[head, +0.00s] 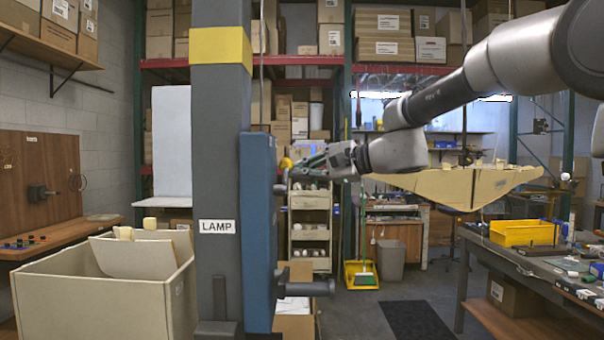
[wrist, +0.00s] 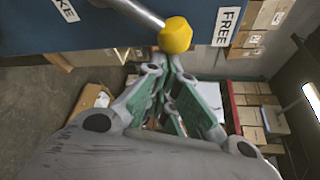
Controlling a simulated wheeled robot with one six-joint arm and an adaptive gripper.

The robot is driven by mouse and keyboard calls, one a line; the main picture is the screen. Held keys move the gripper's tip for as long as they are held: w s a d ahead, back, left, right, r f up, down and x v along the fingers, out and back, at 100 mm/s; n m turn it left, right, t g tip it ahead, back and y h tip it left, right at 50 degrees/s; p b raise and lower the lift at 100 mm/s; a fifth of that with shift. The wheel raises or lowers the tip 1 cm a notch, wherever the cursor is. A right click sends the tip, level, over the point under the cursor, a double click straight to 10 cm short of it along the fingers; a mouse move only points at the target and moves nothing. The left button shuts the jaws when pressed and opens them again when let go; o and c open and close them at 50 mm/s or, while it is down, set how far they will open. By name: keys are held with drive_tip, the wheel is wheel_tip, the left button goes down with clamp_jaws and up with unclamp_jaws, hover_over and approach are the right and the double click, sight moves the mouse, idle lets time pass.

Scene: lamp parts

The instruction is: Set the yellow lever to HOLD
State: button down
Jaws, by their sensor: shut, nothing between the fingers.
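The yellow lever knob (wrist: 175,35) sits on the end of a metal rod (wrist: 139,12) in front of a blue panel (wrist: 95,28). The knob lies between a FREE label (wrist: 228,22) on the right and a partly cut-off label ending in KE (wrist: 66,8) on the left, nearer FREE. No HOLD label is in view. In the head view the knob (head: 286,163) shows at the right side of the blue panel (head: 258,230). My gripper (head: 298,167) is shut and empty beside the knob. Its fingertips (wrist: 172,62) are close to it; I cannot tell whether they touch.
The blue panel is mounted on a grey column (head: 219,130) with a yellow band and a LAMP label. A dark handle-like part (head: 303,288) sticks out low on the panel. A beige bin (head: 95,300) stands left of the column. A workbench (head: 500,250) is at right.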

drive_tip(key=shift+s+r+n+t, duration=0.2)
drive_tip(key=shift+r+n+t, duration=0.15)
drive_tip(key=shift+n, duration=0.15)
idle(0.4)
drive_tip(key=shift+s+a+r+n+g+y, duration=0.15)
drive_tip(key=shift+s+r+n+y, duration=0.45)
drive_tip(key=shift+s+n+y, duration=1.3)
drive_tip(key=shift+s+d+r+n+g+y, duration=0.15)
drive_tip(key=shift+s+r+n+y, duration=0.3)
drive_tip(key=shift+s+n, duration=1.65)
drive_tip(key=shift+s+a+r+n+g+y, duration=0.15)
drive_tip(key=shift+s+r+n+y, duration=0.7)
drive_tip(key=shift+n, duration=2.35)
drive_tip(key=shift+f, duration=0.2)
drive_tip(key=shift+r, duration=0.1)
drive_tip(key=d, duration=0.9)
drive_tip(key=shift+s+d+f, duration=0.25)
drive_tip(key=shift+s, duration=0.05)
